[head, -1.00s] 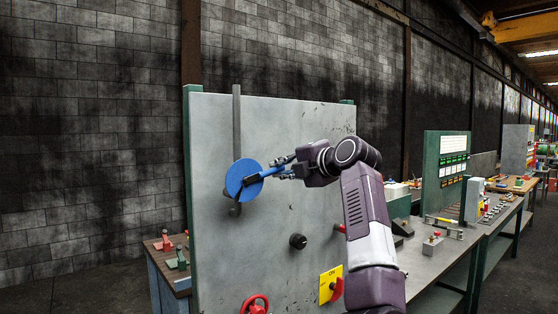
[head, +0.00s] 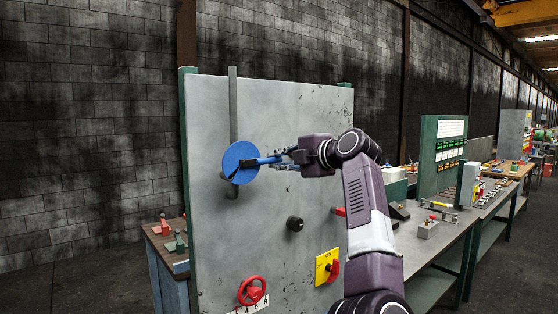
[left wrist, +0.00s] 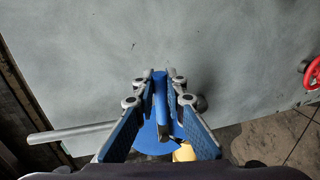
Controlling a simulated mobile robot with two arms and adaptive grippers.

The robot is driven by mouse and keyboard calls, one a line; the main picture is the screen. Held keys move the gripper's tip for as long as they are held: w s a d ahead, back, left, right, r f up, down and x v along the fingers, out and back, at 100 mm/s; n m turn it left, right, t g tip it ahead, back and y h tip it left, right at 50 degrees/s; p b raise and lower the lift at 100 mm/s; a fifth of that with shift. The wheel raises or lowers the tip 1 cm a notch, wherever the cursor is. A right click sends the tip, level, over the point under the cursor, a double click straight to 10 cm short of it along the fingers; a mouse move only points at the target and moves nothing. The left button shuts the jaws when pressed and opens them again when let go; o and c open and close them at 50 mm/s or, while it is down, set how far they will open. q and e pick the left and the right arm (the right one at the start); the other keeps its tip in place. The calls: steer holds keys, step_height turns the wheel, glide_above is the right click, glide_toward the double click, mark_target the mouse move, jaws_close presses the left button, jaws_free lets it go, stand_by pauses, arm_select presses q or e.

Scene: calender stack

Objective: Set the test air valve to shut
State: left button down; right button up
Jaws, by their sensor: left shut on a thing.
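The test air valve has a blue round disc (head: 241,162) on a vertical grey pipe (head: 233,105) on the panel's left part. Its blue lever handle (head: 264,160) points right, tilted slightly up. My left gripper (head: 282,158) comes from the right and is shut on the handle. In the left wrist view, the blue handle (left wrist: 161,92) stands between the two blue-padded fingers of the gripper (left wrist: 161,85), with part of the disc (left wrist: 148,138) below. The fingers hide part of the handle. My right gripper is not in view.
The grey panel (head: 290,120) also carries a black knob (head: 295,223), a red handwheel (head: 252,290) and a yellow plate with a red switch (head: 328,266) below the valve. Benches with other controls (head: 428,228) stand to the right.

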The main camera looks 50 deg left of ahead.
arm_select(q)
steer(key=c, duration=2.2)
jaws_free()
steer(key=shift+s+a+f, duration=0.1)
steer(key=shift+a, duration=0.05)
steer(key=shift+c, duration=0.2)
steer(key=shift+o, duration=1.1)
steer(key=shift+a, duration=0.2)
steer(key=shift+o, duration=0.3)
steer(key=shift+a+f, duration=0.1)
steer(key=shift+a, duration=0.05)
steer(key=shift+d, duration=0.35)
steer(key=v, duration=1.1)
steer(key=shift+d, duration=0.15)
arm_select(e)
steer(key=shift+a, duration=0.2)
